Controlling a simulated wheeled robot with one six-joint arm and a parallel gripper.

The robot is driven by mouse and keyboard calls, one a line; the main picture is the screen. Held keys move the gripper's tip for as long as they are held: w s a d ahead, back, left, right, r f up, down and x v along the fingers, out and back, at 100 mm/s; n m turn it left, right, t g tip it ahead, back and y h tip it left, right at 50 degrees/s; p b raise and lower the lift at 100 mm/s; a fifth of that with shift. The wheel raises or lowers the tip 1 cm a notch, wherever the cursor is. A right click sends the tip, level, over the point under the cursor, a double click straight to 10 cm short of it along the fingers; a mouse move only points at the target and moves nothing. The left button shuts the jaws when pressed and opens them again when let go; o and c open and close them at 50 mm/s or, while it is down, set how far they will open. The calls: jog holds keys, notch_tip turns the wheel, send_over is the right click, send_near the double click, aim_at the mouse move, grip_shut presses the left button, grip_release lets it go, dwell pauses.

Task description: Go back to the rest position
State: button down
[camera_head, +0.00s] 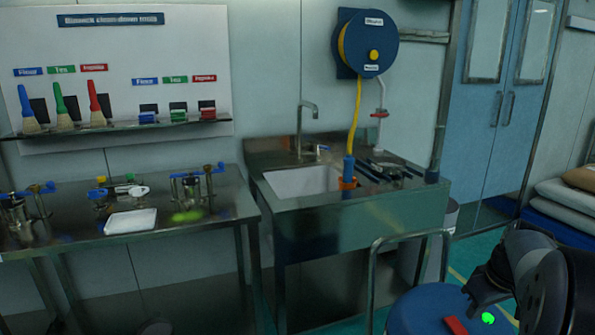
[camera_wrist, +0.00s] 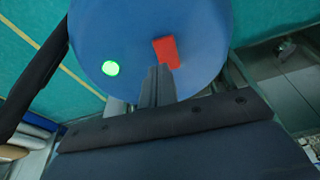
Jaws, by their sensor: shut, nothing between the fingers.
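My gripper (camera_wrist: 157,84) is shut and empty in the wrist view. Its closed fingers point at a blue round surface (camera_wrist: 205,45), with their tips just below a red block-shaped button (camera_wrist: 166,51) in that view. A round green light or button (camera_wrist: 110,68) is to the left of the fingers. In the head view the blue round surface (camera_head: 412,312) is at the bottom right, with the green spot (camera_head: 488,317) and the red piece (camera_head: 455,325) on it. My arm is at the right edge. I cannot tell whether the fingertips touch anything.
A metal rail (camera_head: 375,262) stands beside the blue round top. A steel sink unit (camera_head: 350,218) is behind it, with a hose reel (camera_head: 368,43) above. A steel table (camera_head: 180,229) with small tools is at left. Stacked sacks (camera_head: 565,195) lie at right.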

jog(key=shift+p+v, duration=0.4)
jog(key=shift+v, duration=1.9)
jog(key=shift+w, duration=0.15)
jog(key=shift+f, duration=0.15)
